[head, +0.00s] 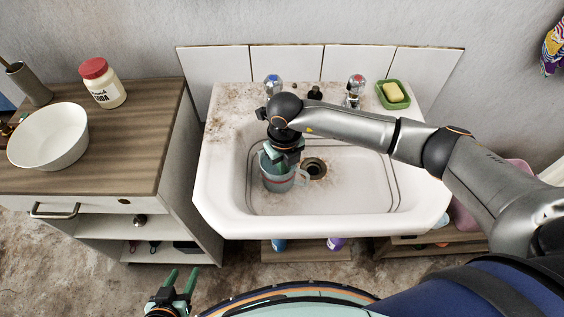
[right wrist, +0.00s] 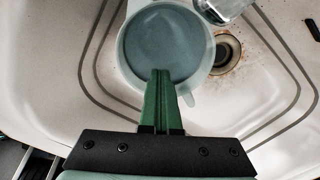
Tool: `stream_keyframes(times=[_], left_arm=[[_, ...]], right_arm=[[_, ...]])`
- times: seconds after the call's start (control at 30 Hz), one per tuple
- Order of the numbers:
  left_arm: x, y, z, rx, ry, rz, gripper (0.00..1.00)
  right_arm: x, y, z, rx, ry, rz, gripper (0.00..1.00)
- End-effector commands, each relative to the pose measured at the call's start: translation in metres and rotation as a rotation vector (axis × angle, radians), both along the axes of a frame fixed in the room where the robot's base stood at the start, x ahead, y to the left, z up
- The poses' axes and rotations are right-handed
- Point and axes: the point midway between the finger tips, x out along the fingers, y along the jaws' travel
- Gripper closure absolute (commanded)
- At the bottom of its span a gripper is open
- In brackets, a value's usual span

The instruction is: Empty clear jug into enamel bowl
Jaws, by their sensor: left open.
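In the right wrist view the jug (right wrist: 207,62) is seen from above with grey-blue liquid (right wrist: 165,40) inside. My right gripper (head: 281,163) is at the jug, pointing down. In the wrist view its green fingers (right wrist: 161,85) overlap the near rim; whether they grip the wall is unclear. The white enamel bowl (head: 48,138) stands upright on the wooden cabinet at left; its visible inside looks empty. My left gripper (head: 181,280) is open and empty, low in front of the cabinet.
The washtrough (head: 225,205) has taps (head: 355,88) at its back and a drain (head: 314,168). A green soap dish (head: 394,102) sits at back right. The cabinet's front right top is clear.

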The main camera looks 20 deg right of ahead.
Motion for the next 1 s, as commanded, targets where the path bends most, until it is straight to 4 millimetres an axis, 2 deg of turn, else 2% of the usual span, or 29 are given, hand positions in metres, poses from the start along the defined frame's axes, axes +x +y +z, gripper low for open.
stream_keyframes(times=[1.0], left_arm=[[0.000,0.000,0.014,0.000,0.000,0.000,0.50]], right_arm=[[-0.026,0.007,0.000,0.000,0.003,0.002,1.00]])
